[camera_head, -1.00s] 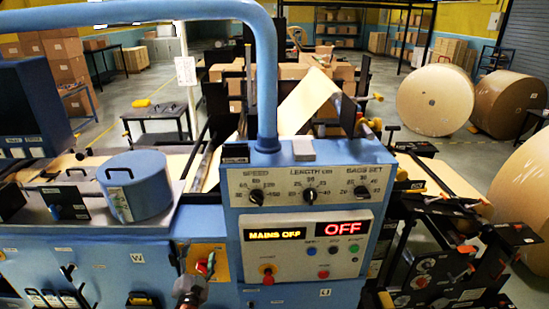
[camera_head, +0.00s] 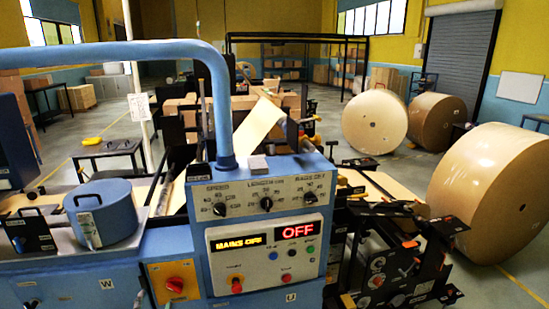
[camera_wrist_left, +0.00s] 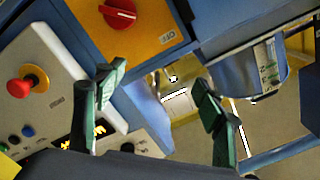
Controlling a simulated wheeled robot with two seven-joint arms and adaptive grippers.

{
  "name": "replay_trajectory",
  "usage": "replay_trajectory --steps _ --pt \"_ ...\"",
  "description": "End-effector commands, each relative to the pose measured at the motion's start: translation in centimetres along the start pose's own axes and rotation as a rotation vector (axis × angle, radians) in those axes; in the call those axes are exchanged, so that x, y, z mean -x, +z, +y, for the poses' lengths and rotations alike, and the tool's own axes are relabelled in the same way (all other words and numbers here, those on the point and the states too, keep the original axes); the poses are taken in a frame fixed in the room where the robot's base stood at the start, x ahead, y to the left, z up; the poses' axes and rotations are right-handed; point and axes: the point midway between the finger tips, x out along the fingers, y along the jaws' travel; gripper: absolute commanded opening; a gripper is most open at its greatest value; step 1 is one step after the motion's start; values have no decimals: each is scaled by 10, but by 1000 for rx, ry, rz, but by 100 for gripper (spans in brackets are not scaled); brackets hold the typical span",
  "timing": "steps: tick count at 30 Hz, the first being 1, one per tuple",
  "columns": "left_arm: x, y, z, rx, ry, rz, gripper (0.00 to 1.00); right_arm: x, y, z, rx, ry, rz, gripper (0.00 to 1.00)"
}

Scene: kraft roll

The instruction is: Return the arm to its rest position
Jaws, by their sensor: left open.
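My left gripper (camera_wrist_left: 158,90) is open, with nothing between its two dark green fingers in the left wrist view. It hangs in front of the blue machine, apart from the red rotary switch (camera_wrist_left: 118,12) on its orange plate. The switch (camera_head: 175,285) also shows uncovered at the bottom of the head view. In the head view my left gripper is at most a small, unclear sliver at the bottom edge. The control panel (camera_head: 265,205) reads MAINS OFF and OFF. My right gripper is in neither view.
A red push button (camera_wrist_left: 20,87) on the panel lies near the left finger. A blue drum-shaped pot (camera_head: 103,212) stands on the machine's left top. A blue tube (camera_head: 120,52) arches above the machine. Large kraft rolls (camera_head: 490,195) stand on the floor at right.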

Motion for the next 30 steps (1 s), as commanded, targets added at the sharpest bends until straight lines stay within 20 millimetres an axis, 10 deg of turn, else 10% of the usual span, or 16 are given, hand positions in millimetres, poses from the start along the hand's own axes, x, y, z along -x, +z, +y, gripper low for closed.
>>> replay_trajectory --steps 11,20,30 --pt "-5 42 44 17 75 -56 64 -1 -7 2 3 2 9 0" --pt "-3 104 117 45 194 -142 64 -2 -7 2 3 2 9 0" --pt "55 253 264 120 426 -366 64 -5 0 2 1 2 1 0"
